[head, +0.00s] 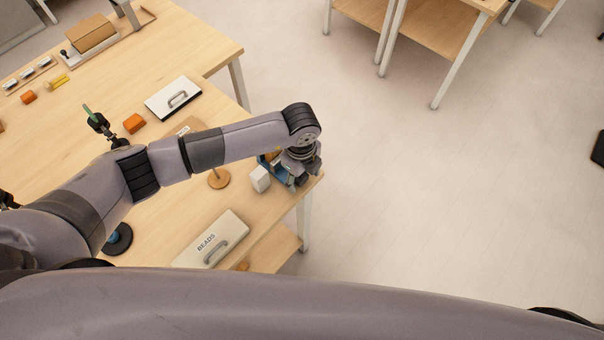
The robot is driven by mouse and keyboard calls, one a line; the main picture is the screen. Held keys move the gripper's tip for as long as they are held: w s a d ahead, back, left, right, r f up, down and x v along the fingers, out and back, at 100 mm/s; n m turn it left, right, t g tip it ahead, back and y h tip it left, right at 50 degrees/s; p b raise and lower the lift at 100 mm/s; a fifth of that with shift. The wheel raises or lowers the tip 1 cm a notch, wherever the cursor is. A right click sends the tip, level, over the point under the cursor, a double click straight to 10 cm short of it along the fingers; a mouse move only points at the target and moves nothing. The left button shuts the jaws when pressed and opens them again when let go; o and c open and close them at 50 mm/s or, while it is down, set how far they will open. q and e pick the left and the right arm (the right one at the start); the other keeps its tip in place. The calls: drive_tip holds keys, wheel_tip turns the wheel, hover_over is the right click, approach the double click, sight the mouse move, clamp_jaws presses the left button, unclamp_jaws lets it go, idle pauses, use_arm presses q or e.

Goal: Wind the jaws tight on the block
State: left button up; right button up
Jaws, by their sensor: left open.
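A blue device (267,161), which looks like the vise, stands near the right corner of the wooden table, mostly hidden behind my left arm and hand. A white block (260,178) shows just left of my left gripper; I cannot tell whether it is between the jaws. My left gripper (299,182) is open and points down at the blue device by the table's corner. Whether it touches the device's handle is hidden. My right gripper is out of view.
Open floor (420,200) lies to the right. Other shelves (442,32) stand at the back.

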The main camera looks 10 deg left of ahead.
sight(301, 177)
use_arm(q)
wheel_tip(301, 177, up, 12)
idle(0.5)
drive_tip(key=shift+s, duration=0.15)
